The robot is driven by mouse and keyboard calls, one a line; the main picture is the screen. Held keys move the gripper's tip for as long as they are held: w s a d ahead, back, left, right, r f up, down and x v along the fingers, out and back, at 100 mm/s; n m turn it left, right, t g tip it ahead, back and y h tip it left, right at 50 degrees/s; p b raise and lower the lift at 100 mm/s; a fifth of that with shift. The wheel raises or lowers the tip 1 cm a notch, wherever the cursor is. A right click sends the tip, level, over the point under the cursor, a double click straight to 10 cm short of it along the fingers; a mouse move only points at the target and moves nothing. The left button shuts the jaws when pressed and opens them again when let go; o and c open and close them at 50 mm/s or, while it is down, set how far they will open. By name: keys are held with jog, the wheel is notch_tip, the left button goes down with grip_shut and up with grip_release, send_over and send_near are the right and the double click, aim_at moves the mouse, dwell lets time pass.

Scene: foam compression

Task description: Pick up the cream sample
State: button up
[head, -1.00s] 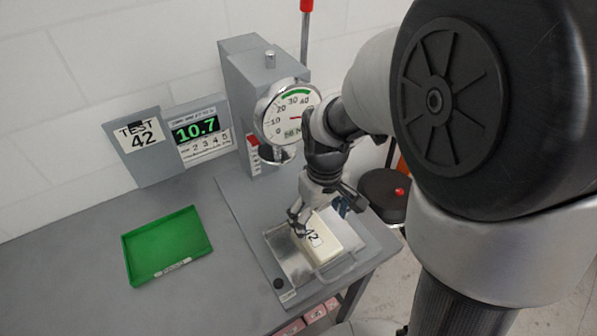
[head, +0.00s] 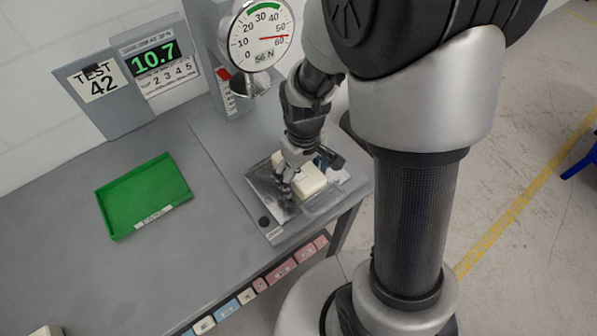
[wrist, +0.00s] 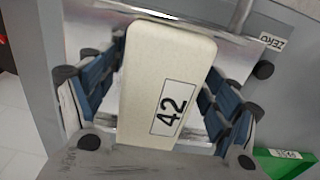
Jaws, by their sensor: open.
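The cream sample (head: 312,181) is a pale block lying on the shiny metal plate (head: 262,184) of the test stand. In the wrist view the cream sample (wrist: 160,75) shows a white label reading 42. My gripper (head: 290,180) is down at the sample, which it partly hides in the head view. In the wrist view its blue-padded fingers stand on both sides of the block. The jaws are open around it. A narrow gap shows on the right side; contact on the left side is hard to tell.
A green tray (head: 143,195) sits empty on the grey bench (head: 60,245), left of the stand. A round dial gauge (head: 256,35) stands behind my gripper, reading 56 N. A display (head: 155,60) shows 10.7 beside a TEST 42 sign (head: 95,82).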

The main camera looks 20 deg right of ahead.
jog(key=c, duration=0.9)
jog(key=shift+r, duration=0.15)
